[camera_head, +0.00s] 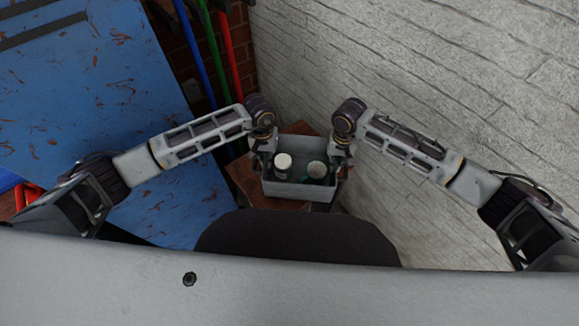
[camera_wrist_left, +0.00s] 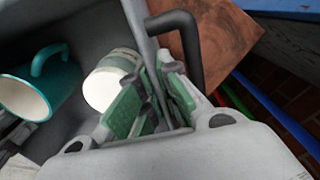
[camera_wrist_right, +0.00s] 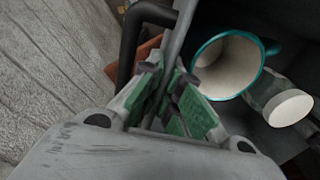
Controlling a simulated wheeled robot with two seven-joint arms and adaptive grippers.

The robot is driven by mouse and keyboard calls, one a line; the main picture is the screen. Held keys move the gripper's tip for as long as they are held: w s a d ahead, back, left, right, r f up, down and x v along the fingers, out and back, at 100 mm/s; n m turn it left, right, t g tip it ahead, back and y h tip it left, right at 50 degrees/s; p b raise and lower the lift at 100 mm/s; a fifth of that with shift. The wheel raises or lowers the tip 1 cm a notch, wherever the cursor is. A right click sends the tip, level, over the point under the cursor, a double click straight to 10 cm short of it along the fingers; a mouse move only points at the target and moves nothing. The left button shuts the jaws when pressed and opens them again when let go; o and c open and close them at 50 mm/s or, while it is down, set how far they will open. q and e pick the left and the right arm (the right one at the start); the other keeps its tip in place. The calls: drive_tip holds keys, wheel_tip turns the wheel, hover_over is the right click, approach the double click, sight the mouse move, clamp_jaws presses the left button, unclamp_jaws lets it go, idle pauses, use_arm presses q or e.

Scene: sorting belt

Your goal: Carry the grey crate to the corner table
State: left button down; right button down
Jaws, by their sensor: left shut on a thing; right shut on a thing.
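The grey crate (camera_head: 299,189) is in the middle of the head view, between my two arms. It holds a teal mug with a cream inside (camera_wrist_right: 228,66) and a white container (camera_wrist_left: 110,80). My left gripper (camera_head: 264,157) is shut on the crate's left wall, beside a black handle (camera_wrist_left: 184,30). My right gripper (camera_head: 339,159) is shut on the right wall, beside another black handle (camera_wrist_right: 133,35). The reddish-brown wooden corner table (camera_head: 243,178) shows under and behind the crate. I cannot tell whether the crate touches it.
A pale wall of rough blocks (camera_head: 400,60) rises on the right. A blue scuffed panel (camera_head: 85,100) fills the left. Blue, green and red poles (camera_head: 229,55) stand by a brick wall (camera_head: 180,62) behind the table.

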use_arm(q)
drive_tip(key=shift+a+f, duration=0.1)
drive_tip(key=shift+f, duration=0.15)
use_arm(e)
drive_tip(key=shift+f, duration=0.25)
use_arm(q)
drive_tip(key=c, duration=1.6)
unclamp_jaws()
drive_tip(key=shift+c, duration=0.2)
use_arm(e)
drive_tip(key=c, duration=1.6)
unclamp_jaws()
drive_tip(key=shift+c, duration=0.2)
use_arm(q)
drive_tip(key=shift+r, duration=0.2)
use_arm(e)
drive_tip(key=shift+r, duration=0.2)
